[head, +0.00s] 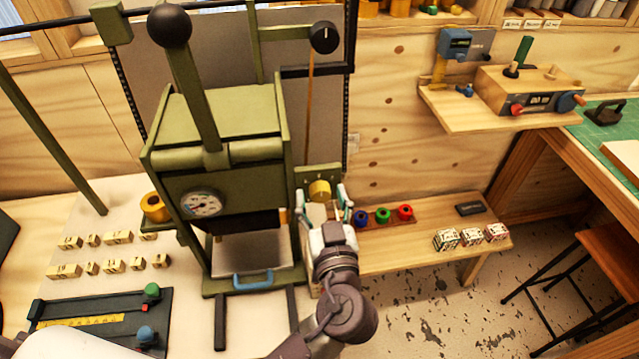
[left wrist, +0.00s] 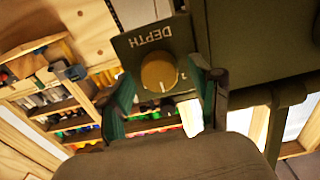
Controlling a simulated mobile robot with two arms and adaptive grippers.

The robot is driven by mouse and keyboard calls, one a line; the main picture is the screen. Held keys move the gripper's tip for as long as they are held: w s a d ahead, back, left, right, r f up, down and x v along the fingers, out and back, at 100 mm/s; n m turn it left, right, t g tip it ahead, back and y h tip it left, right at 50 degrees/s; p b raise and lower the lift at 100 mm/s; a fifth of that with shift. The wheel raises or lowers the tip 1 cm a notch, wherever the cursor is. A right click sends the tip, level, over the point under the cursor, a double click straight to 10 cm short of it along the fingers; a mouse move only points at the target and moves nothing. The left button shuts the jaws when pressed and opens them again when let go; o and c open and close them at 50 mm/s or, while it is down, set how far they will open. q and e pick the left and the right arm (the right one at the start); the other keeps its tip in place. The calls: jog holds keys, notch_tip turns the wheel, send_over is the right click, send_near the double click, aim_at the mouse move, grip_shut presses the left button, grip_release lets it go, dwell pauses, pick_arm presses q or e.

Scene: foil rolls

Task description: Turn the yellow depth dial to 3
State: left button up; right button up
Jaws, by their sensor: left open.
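The yellow depth dial (head: 319,190) sits on an olive plate at the right side of the green press. In the left wrist view the dial (left wrist: 159,72) is round and brassy, below the word DEPTH, which appears upside down. The dial's setting cannot be read clearly. My left gripper (head: 322,196) is open right in front of the dial. In the left wrist view its fingers (left wrist: 163,92) stand on either side of the dial, with gaps showing between them and it. My right gripper is not in view.
The green press (head: 220,125) with its long black-knobbed lever (head: 170,26) and gauge (head: 201,204) stands just left of the dial. Small brass blocks (head: 117,237) lie on the left table.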

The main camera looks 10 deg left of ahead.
pick_arm(q)
jog(key=shift+s+d+r, duration=0.1)
jog(key=shift+s, duration=0.1)
jog(key=c, duration=1.1)
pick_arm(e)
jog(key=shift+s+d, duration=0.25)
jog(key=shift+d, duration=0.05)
pick_arm(q)
jog(key=shift+m, duration=0.7)
jog(key=m, duration=0.3)
jog(key=shift+b, duration=0.3)
jog(key=m, duration=0.5)
jog(key=shift+w+d+p, duration=0.1)
jog(key=shift+p, duration=0.3)
jog(key=shift+m, duration=0.3)
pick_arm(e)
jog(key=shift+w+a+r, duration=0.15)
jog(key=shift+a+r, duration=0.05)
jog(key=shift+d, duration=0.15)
